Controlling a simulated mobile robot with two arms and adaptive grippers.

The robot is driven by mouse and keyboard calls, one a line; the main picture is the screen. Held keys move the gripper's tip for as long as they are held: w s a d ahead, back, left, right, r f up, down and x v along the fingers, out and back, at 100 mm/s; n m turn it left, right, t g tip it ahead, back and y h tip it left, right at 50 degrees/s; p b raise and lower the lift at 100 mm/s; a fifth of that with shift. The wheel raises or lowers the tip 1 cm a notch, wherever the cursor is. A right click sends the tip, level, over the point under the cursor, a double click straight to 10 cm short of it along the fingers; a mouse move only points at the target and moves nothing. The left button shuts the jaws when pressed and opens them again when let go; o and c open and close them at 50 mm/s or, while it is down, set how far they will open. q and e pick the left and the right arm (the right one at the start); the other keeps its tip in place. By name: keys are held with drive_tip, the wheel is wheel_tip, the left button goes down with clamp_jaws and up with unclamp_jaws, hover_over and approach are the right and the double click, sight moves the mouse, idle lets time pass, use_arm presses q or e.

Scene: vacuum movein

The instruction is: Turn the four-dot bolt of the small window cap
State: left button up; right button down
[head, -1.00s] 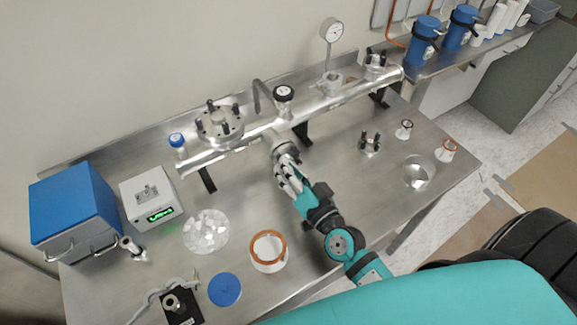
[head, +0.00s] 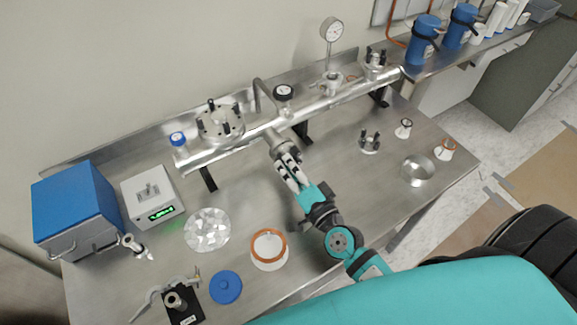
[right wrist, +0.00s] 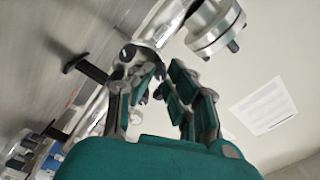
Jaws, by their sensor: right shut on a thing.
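My right gripper (head: 286,160) reaches up to the short front port (head: 277,139) of the long steel tube, where the small window cap appears to be. In the right wrist view the two fingers (right wrist: 158,88) stand around a small metal part at the port end (right wrist: 140,56). They are shut on it; I take it for a bolt of the cap, but its dots cannot be read. The fingers hide most of the cap and its other bolts. My left gripper is not in view.
The steel tube (head: 330,100) carries a large bolted flange (head: 220,123), a black knob (head: 283,92) and a gauge (head: 332,30).

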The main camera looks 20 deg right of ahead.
drive_tip(key=shift+m, duration=3.2)
drive_tip(key=c, duration=1.3)
unclamp_jaws()
drive_tip(key=s, duration=0.4)
drive_tip(key=s+d, duration=0.1)
drive_tip(key=s, duration=0.7)
drive_tip(key=shift+d, duration=0.3)
drive_tip(key=shift+c, duration=0.2)
